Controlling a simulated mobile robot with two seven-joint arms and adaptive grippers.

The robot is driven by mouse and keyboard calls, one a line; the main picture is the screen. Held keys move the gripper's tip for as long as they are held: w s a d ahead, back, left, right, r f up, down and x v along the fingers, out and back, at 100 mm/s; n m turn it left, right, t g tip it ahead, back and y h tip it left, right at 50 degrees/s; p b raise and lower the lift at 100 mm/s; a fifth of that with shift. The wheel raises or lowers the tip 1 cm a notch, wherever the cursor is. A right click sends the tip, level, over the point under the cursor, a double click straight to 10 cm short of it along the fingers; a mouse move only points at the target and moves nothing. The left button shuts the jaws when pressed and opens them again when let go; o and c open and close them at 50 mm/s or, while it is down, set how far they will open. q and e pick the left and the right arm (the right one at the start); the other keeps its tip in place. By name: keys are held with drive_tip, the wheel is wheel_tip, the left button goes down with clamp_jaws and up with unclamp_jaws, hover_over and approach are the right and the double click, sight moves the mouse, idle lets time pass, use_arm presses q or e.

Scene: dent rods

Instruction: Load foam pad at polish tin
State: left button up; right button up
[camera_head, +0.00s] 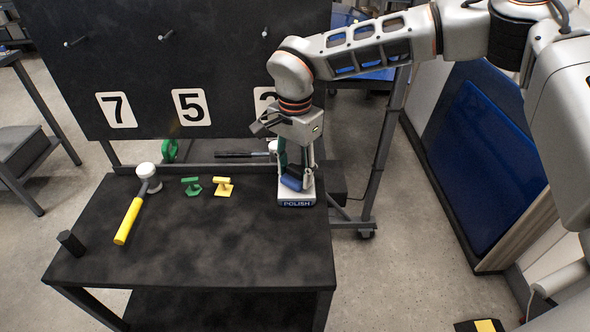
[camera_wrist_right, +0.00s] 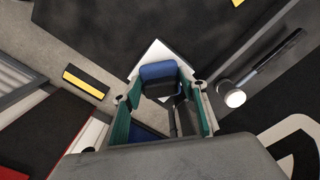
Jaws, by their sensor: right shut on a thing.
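The polish tin (camera_head: 296,204) is a low pale box with a blue POLISH label, at the right rear corner of the dark table. Its pale corner shows in the wrist view (camera_wrist_right: 155,50). My right gripper (camera_head: 298,178) points down over the tin, shut on the blue foam pad (camera_head: 291,183). In the wrist view, the pad (camera_wrist_right: 159,73) sits beyond the fingertips over the tin, with a dark stem between the green-lined fingers. I cannot tell whether the pad touches the tin. My left gripper is not in view.
A yellow-handled mallet (camera_head: 129,219), a green piece (camera_head: 193,188), a yellow piece (camera_head: 223,187) and a black cylinder (camera_head: 70,243) stand or lie on the table (camera_head: 210,250). A black board (camera_head: 190,60) with pegs and numbers rises behind. The table's front middle is clear.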

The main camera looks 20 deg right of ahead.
sight(295, 169)
drive_tip(key=shift+f, duration=0.5)
idle(0.5)
drive_tip(key=shift+s+f, duration=0.1)
drive_tip(key=shift+f, duration=0.05)
idle(1.9)
wheel_tip(295, 169, up, 5)
drive_tip(key=p, duration=0.4)
drive_tip(key=shift+p, duration=0.35)
drive_tip(key=shift+r+p, duration=0.55)
drive_tip(key=shift+r, duration=0.2)
drive_tip(key=shift+r+p, duration=0.3)
drive_tip(key=shift+r, duration=0.1)
drive_tip(key=shift+f, duration=0.1)
